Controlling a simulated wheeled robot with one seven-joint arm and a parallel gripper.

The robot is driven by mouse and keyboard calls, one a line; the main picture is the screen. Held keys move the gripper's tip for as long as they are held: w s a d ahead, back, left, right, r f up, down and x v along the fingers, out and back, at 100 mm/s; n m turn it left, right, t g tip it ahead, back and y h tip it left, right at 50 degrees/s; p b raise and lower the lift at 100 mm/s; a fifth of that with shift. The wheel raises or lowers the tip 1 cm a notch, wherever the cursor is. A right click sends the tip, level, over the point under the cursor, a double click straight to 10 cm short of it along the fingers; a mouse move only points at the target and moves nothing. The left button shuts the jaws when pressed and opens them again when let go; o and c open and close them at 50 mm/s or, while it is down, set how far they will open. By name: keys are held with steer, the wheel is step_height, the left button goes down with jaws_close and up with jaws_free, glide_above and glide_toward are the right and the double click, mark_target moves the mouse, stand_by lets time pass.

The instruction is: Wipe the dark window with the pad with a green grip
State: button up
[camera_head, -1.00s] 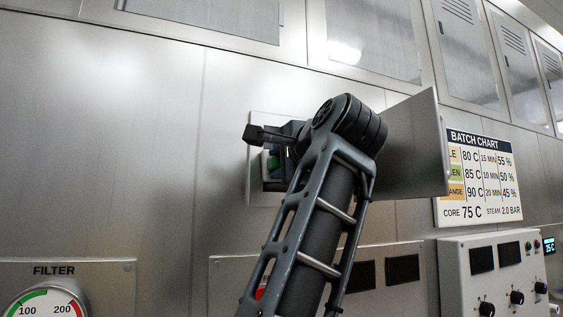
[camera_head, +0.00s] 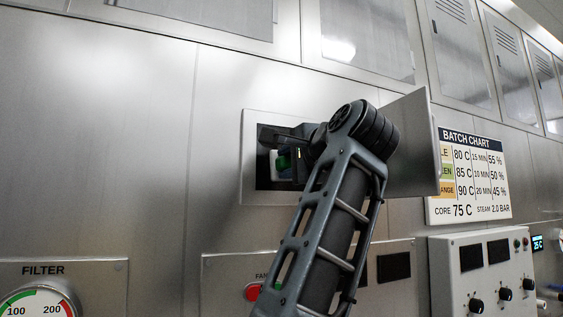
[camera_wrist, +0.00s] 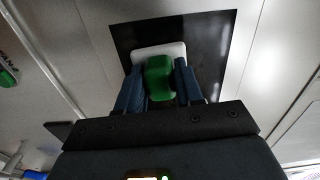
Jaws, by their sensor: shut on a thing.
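The dark window (camera_head: 263,170) is a black pane in a pale metal frame on the wall. In the wrist view the dark window (camera_wrist: 215,42) fills the upper middle. My gripper (camera_wrist: 160,80) is shut on the green grip of the pad (camera_wrist: 160,50), one finger on each side. The pad's white face edge shows beyond the grip and lies over the window's dark surface. I cannot tell whether it touches the glass. In the head view the green grip (camera_head: 283,162) shows partly; my gripper and arm hide much of the window.
An open metal door panel (camera_head: 412,140) stands out to the right of the window. A batch chart (camera_head: 470,178) hangs further right, above a control box with knobs (camera_head: 485,275). A red button (camera_head: 253,291) and a filter gauge (camera_head: 35,303) sit below.

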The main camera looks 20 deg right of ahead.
steer(key=shift+d+p, duration=0.55)
steer(key=shift+d, duration=4.5)
steer(key=shift+w+a+r, duration=0.1)
steer(key=shift+a+r, duration=0.2)
steer(key=shift+a, duration=2)
steer(key=shift+a+r, duration=0.3)
steer(key=shift+a, duration=1.95)
steer(key=shift+w+a+r, duration=0.1)
steer(key=shift+a+r, duration=0.2)
steer(key=shift+a, duration=2)
steer(key=shift+s+r, duration=0.15)
steer(key=shift+r, duration=0.75)
steer(key=d, duration=1.3)
steer(key=shift+d, duration=0.35)
